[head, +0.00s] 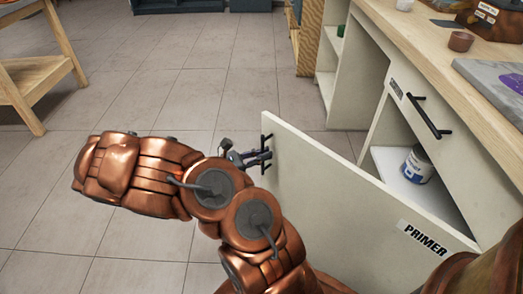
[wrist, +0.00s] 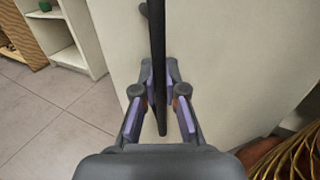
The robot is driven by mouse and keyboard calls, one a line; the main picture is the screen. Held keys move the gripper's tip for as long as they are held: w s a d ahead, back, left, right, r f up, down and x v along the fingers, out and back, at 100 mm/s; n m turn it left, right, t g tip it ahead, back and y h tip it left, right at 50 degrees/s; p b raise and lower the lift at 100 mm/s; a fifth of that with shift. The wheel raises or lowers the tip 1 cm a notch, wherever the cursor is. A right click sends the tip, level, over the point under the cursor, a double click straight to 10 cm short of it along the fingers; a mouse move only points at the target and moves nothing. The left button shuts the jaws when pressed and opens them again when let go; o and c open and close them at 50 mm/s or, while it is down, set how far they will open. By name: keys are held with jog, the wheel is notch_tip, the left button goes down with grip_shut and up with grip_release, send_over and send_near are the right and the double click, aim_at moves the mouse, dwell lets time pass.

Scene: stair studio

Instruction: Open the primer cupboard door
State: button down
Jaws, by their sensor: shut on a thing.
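The primer cupboard door (head: 335,190) is a cream panel labelled PRIMER. It stands swung out from the cabinet, with the cupboard's inside showing behind it. Its black bar handle (head: 265,152) is near the door's far edge. My gripper (head: 257,157) is at that handle, partly hidden by my arm. In the wrist view the handle (wrist: 158,60) runs upright between the purple-padded fingers (wrist: 160,105), which are shut on it. The door's face (wrist: 215,60) fills the area behind the handle.
Tiled floor (head: 110,85) left of the door is clear; a wooden table (head: 35,85) stands far left.

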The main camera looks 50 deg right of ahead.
jog(key=c, duration=1.2)
grip_release()
jog(key=shift+a, duration=0.15)
jog(key=v, duration=1.2)
